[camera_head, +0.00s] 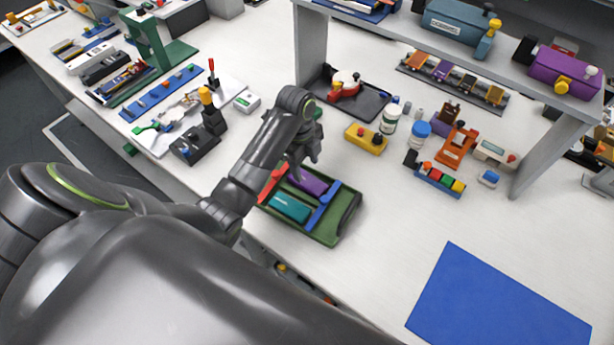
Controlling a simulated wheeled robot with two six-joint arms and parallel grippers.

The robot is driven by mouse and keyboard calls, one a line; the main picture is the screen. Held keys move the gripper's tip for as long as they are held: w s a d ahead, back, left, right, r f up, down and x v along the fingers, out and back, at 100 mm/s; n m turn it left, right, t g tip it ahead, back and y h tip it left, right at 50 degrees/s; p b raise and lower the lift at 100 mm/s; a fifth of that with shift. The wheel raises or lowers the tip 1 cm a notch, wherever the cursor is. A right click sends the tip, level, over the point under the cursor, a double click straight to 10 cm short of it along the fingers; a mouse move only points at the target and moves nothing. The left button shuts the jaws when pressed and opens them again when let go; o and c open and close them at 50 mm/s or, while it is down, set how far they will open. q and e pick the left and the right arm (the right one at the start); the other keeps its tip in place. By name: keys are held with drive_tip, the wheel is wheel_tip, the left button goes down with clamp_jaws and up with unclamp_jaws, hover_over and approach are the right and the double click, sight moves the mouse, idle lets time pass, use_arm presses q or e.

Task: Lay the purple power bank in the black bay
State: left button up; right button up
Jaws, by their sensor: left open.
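The purple power bank (311,183) lies in a green tray (322,238) near the front edge of the table, partly hidden by my left arm. My left gripper (303,167) is open and points down over the purple power bank; whether it touches it I cannot tell. A teal block (290,208) lies beside it in the same tray, with a red strip (270,184) to the left and a blue strip (323,206) to the right. I cannot make out for certain which compartment is the black bay. My right gripper is not in view.
A blue mat (500,302) lies bare at the front right. A yellow block (366,139), a white bottle (389,120) and a dark tray (372,104) stand behind the green tray. A grey shelf (530,157) rises at the back right. The table between tray and mat is clear.

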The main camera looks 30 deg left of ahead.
use_arm(q)
drive_tip(key=r+p, duration=0.1)
drive_tip(key=r, duration=0.1)
drive_tip(key=r+p, duration=0.2)
drive_tip(key=r, duration=0.1)
drive_tip(key=shift+a+r, duration=0.3)
drive_tip(key=shift+a, duration=0.05)
drive_tip(key=shift+f, duration=0.1)
